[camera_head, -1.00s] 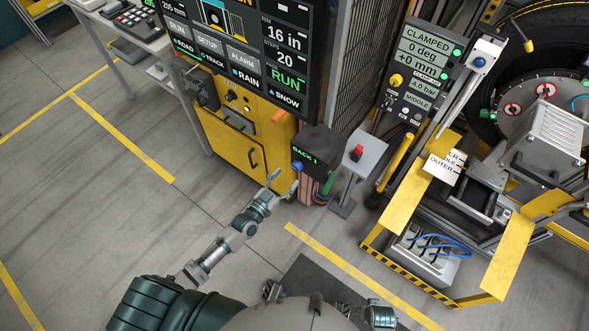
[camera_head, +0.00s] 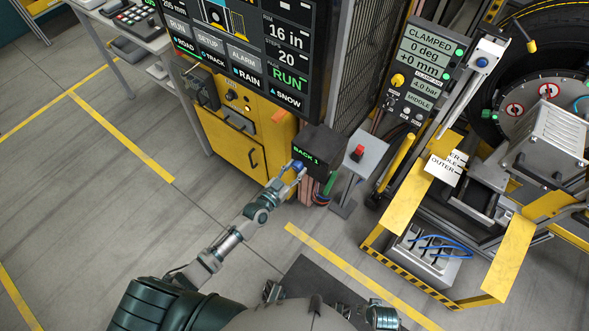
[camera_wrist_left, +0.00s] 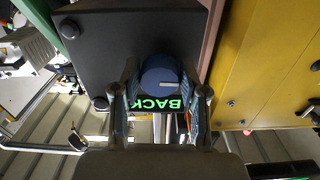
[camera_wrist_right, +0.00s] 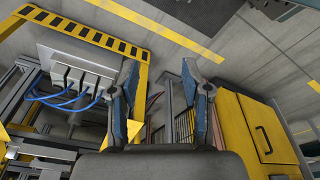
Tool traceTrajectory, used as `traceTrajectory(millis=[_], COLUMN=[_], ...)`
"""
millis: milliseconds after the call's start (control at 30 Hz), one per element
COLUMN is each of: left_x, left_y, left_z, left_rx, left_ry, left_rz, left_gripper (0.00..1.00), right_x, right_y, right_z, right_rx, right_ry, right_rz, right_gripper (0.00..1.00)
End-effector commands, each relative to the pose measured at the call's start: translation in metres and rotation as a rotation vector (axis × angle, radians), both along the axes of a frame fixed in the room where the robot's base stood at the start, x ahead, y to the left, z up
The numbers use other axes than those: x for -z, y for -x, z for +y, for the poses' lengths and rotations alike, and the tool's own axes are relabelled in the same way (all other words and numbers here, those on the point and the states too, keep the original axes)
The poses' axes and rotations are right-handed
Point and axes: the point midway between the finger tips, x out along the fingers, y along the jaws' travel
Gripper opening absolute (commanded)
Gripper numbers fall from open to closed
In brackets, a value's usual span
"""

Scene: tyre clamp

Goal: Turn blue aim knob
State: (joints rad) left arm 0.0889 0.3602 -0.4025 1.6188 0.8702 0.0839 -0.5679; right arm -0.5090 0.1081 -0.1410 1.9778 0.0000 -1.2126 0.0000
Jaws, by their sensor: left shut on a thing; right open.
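The blue aim knob (camera_head: 298,165) is on the front of a dark box (camera_head: 318,150) with a green "BACK 1" readout. In the left wrist view the round knob (camera_wrist_left: 160,80) has a pale pointer line and sits between my finger pads. My left gripper (camera_head: 289,175) is shut on the knob, with one finger on each side of it; it also shows in the left wrist view (camera_wrist_left: 160,95). The fingers cover part of the readout there. My right gripper (camera_wrist_right: 162,95) is open and empty in the right wrist view.
A yellow cabinet (camera_head: 240,155) with a large screen (camera_head: 250,60) stands left of the box. A grey pedestal with a red button (camera_head: 358,152) is close on its right. The yellow clamp frame (camera_head: 400,205) stands further right. Floor on the left is clear.

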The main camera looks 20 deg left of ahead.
Motion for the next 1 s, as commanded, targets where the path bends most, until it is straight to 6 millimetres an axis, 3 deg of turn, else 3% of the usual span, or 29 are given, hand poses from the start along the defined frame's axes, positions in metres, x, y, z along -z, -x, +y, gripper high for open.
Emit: traceTrajectory(millis=[267,1000], left_x=[0.000,0.000], left_y=[-0.001,-0.001], left_z=[0.003,0.002], left_rx=[-0.005,-0.005], left_ry=[0.046,0.473], left_rz=[0.018,0.171], left_gripper=[0.08,0.08], right_x=[0.001,0.012], right_y=[0.001,-0.001], right_z=[0.000,0.000], right_rx=[-0.001,-0.004], right_ry=[0.000,0.002], right_rz=[0.000,0.001], right_gripper=[0.48,0.48])
